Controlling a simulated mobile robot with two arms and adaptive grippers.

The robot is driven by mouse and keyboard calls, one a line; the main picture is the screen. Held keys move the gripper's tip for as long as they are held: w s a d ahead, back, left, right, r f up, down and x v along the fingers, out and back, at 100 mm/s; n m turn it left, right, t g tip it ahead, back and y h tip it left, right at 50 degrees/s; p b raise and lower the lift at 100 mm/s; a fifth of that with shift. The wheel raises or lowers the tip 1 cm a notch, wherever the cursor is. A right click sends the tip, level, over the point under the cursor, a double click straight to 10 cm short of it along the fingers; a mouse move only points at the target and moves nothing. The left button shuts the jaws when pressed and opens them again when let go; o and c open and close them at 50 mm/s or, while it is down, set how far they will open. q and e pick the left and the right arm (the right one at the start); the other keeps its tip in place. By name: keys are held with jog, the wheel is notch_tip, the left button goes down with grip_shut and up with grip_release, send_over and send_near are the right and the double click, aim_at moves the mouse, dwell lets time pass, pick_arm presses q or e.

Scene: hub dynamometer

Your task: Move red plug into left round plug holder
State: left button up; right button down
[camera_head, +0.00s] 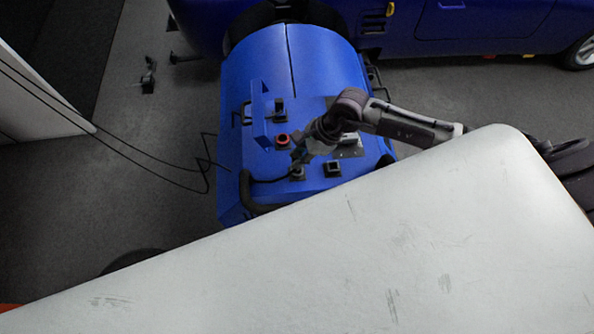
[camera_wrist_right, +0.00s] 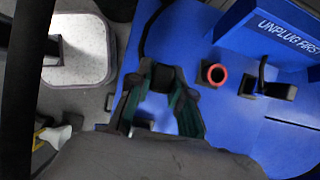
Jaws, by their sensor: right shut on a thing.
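My right gripper (camera_head: 299,157) reaches down over the blue dynamometer (camera_head: 305,70). In the right wrist view its two fingers (camera_wrist_right: 163,88) are closed around a dark block-like plug piece (camera_wrist_right: 163,76), with a black cable curving to it. This piece also shows below the gripper in the head view (camera_head: 297,173). A red ring with a dark centre (camera_head: 283,140) sits in a black mount beside the gripper; it also shows in the wrist view (camera_wrist_right: 217,74). I cannot tell whether the ring is a plug or a holder rim. My left gripper is out of view.
Another black square holder (camera_head: 332,169) is to the right. A black fitting (camera_head: 280,109) stands by an upright blue panel (camera_head: 262,115) lettered "UNPLUG FIRST" in the wrist view. Cables (camera_head: 150,155) run at the left.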

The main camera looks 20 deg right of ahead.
jog(key=shift+f, duration=0.1)
jog(key=shift+f+b, duration=1.4)
jog(key=shift+b, duration=0.05)
jog(key=c, duration=1)
grip_release()
jog(key=shift+r, duration=0.1)
jog(key=v, duration=1.2)
